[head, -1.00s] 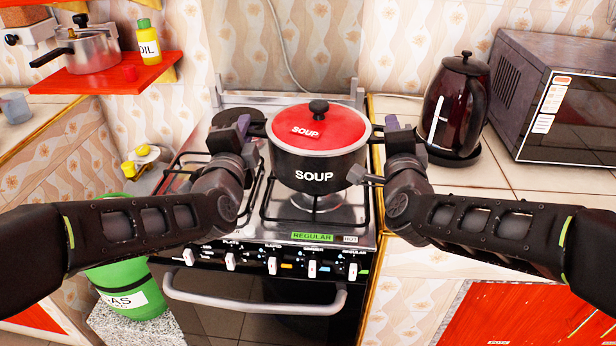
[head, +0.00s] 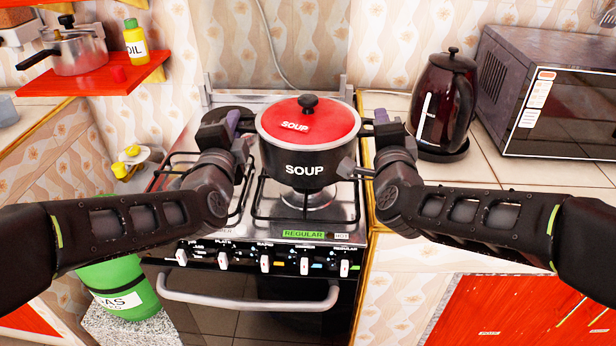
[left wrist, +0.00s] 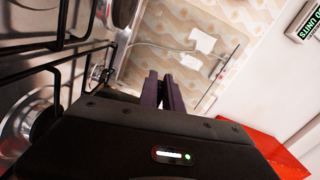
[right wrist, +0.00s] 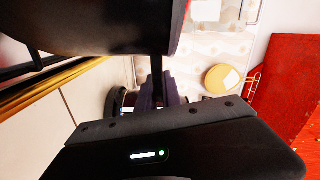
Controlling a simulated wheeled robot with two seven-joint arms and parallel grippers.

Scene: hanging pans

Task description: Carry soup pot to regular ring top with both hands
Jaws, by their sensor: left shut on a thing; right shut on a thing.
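The black soup pot (head: 303,153) with its red lid (head: 325,123) is upright over the front right burner. The regular ring (head: 309,198) shows just below it, with the green REGULAR label (head: 303,234) on the stove's front edge. I cannot tell whether the pot touches the grate. My left gripper (head: 238,122) is shut at the pot's left handle; the handle is hidden in the left wrist view, where the purple fingers (left wrist: 165,92) show. My right gripper (head: 370,130) is shut on the right handle; the pot's dark side (right wrist: 100,25) fills the right wrist view's upper left.
A dark kettle (head: 442,103) and a microwave (head: 560,100) stand on the counter to the right. A red shelf (head: 100,80) holds a pressure cooker (head: 75,52) and an oil bottle (head: 135,42). A green gas cylinder (head: 115,285) stands at lower left.

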